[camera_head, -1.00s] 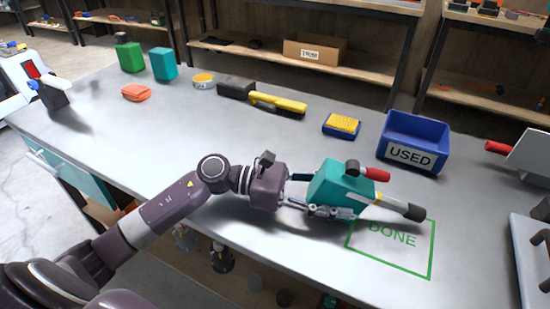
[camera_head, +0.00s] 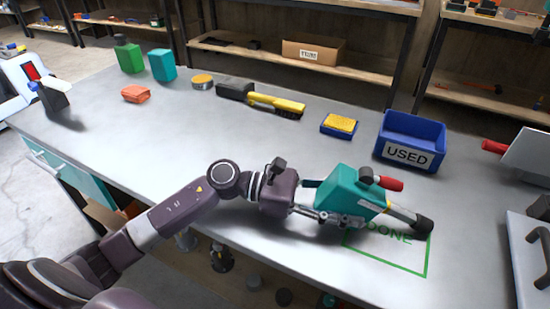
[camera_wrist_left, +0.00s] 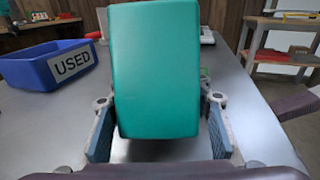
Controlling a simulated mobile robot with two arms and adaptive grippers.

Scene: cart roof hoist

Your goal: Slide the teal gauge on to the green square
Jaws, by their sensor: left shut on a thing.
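The teal gauge (camera_head: 346,189) is a boxy block with a red-tipped knob and a grey rod with a black end. It lies on the table at the left edge of the green square (camera_head: 427,262) marked DONE, and its rod reaches over the square. My left gripper (camera_head: 335,218) is shut on the gauge from its left side. In the left wrist view the gauge (camera_wrist_left: 155,70) stands between the two finger pads and fills the middle. Part of the square's upper left is hidden by the gauge. My right gripper does not show.
A blue bin (camera_head: 408,155) labelled USED stands behind the gauge. A yellow-topped sponge (camera_head: 339,125), a yellow tool (camera_head: 276,104) and a teal box (camera_head: 162,65) stand farther back. A metal piece with a red handle (camera_head: 525,157) is at the right. The table's left middle is clear.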

